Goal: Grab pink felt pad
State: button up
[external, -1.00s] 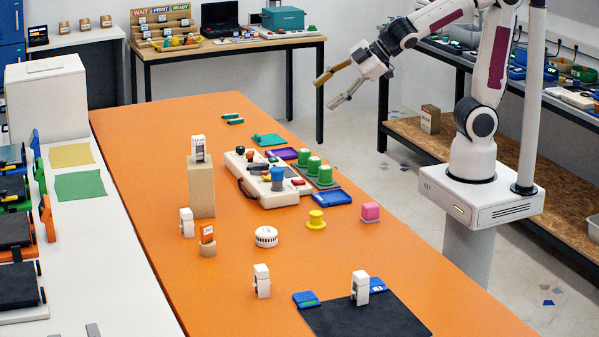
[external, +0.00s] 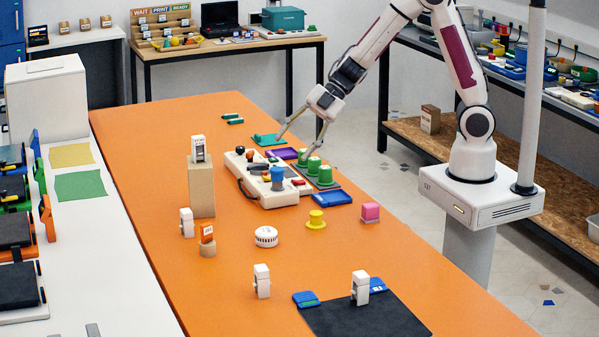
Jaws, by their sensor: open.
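The pink pad (external: 370,211) shows as a small, block-like pink piece near the right edge of the orange table, with a thin base under it. My gripper (external: 291,151) is open and points down over the far part of the table. Its fingers are spread apart near the purple pad and the green knobbed pieces, to the far left of the pink pad. Whether the fingertips touch anything below cannot be told from this view.
A yellow knobbed piece (external: 316,219) stands left of the pink pad, and a blue tray (external: 332,198) lies behind it. Green knobbed pieces (external: 326,175) and a white control box (external: 265,185) stand farther back. The orange table (external: 400,265) is clear in front of the pink pad.

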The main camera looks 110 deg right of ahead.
notch_tip(320, 180, down, 6)
jog(key=s+a+r+n+g+y, duration=0.1)
jog(key=s+a+n+y, duration=0.1)
jog(key=s+y, duration=0.1)
jog(key=n+g+y, duration=0.2)
jog(key=g+y, duration=0.4)
jog(key=y, duration=0.1)
send_near(369, 203)
jog(key=shift+a+f, duration=0.7)
jog(key=shift+f, duration=0.25)
jog(key=shift+w+a, duration=0.1)
jog(key=shift+x, duration=1.2)
jog(key=shift+a, duration=0.1)
jog(key=shift+x, duration=2.5)
